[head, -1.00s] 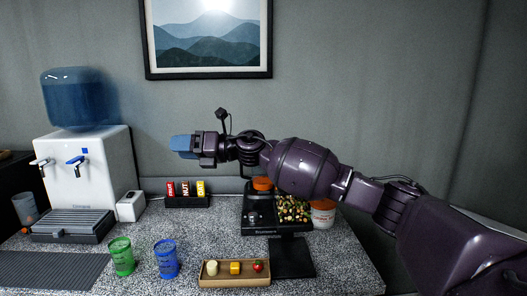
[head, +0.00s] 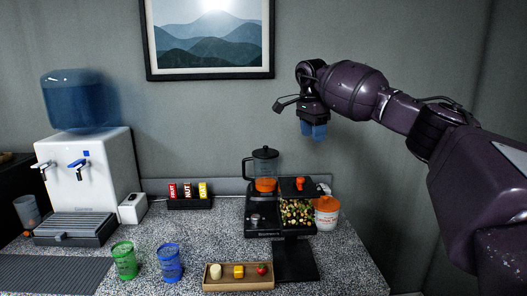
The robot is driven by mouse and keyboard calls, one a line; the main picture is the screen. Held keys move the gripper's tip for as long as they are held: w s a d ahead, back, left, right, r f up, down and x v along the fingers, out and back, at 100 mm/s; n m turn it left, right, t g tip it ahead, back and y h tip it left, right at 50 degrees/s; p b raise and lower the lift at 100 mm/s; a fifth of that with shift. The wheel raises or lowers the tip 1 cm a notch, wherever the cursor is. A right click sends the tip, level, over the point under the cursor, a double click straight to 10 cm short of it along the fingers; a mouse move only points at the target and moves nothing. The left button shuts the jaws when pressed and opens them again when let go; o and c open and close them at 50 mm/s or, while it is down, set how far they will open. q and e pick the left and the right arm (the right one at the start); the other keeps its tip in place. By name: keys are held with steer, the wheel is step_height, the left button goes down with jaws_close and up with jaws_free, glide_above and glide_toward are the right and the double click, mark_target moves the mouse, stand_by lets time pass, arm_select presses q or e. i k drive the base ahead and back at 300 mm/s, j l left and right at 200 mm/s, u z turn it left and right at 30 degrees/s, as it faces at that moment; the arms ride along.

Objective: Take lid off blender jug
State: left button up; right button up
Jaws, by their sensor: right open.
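The blender jug (head: 249,172) is clear with a dark handle on its left side and something orange at its bottom. It stands upright on a black blender base (head: 262,218) at the back of the counter. Its black lid (head: 265,153) with a small knob sits on top. My right gripper (head: 313,131) points down with blue fingertips, above and to the right of the lid, apart from it. It is open and nothing shows between its fingers. My left gripper is not in view.
A wooden tray (head: 239,284), green cup (head: 124,261) and blue cup (head: 170,263) stand in front. Bars box (head: 190,202) is left.

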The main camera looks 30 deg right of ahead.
mark_target(265, 153)
steer(key=i, duration=0.9)
